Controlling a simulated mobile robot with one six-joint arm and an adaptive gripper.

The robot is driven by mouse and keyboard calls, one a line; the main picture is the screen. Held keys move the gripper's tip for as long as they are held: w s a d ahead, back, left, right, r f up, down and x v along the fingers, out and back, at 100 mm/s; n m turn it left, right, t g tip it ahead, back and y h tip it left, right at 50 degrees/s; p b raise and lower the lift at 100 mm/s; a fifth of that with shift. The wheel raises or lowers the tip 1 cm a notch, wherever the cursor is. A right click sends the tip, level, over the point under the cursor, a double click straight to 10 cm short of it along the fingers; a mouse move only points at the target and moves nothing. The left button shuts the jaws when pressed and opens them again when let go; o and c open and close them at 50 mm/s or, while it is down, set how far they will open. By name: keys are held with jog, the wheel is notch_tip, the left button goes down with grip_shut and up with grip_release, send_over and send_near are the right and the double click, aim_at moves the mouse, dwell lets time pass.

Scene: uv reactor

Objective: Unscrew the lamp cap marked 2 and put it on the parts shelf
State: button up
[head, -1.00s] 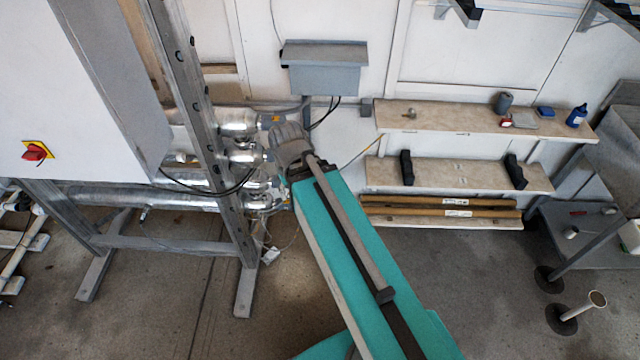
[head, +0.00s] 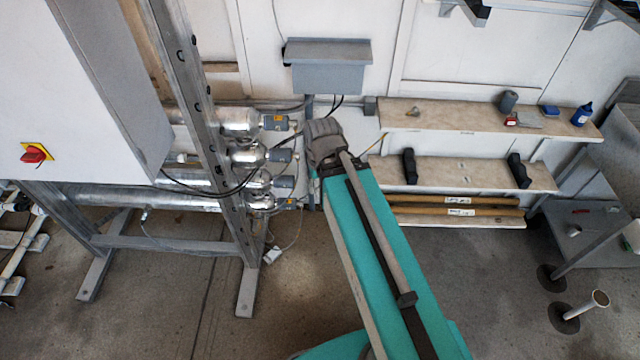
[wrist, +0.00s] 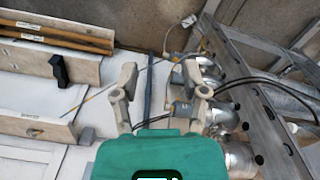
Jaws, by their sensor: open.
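My gripper (head: 325,135) is to the right of the reactor's lamp ends, apart from them in the head view. In the wrist view my gripper (wrist: 158,78) has its fingers spread wide, with nothing held between them. Several grey lamp caps, such as the top one (head: 275,122) and the one below it (head: 281,155), sit in a column on the ends of silver tubes. Their numbers are too small to read, so I cannot tell which is marked 2. A grey cap (wrist: 181,109) shows by the right finger. A wooden upper shelf (head: 455,118) and a lower shelf (head: 463,176) are on the wall.
Thin dark cables (head: 225,192) loop across the tubes. A grey frame post (head: 200,110) stands in front of them. Black supports (head: 409,166) stand on the lower shelf.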

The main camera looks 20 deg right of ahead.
jog(key=o, duration=0.4)
jog(key=shift+f, duration=0.15)
jog(key=shift+o, duration=0.6)
jog(key=shift+w+f+b, duration=0.15)
jog(key=shift+f+b, duration=0.15)
jog(key=shift+b, duration=0.2)
jog(key=n+t+y+b, duration=0.6)
jog(key=n+y+b, duration=0.95)
jog(key=b, duration=3.55)
send_near(289, 181)
jog(key=w+d+f+m+y, duration=0.1)
jog(key=d+f+y, duration=0.1)
jog(key=d+f, duration=0.15)
jog(key=shift+w+a, duration=0.1)
jog(key=shift+a, duration=0.1)
jog(key=shift+a, duration=0.2)
jog(key=shift+f+x, duration=0.15)
jog(key=shift+x, duration=3)
jog(key=shift+f+x, duration=0.1)
jog(key=shift+x, duration=3)
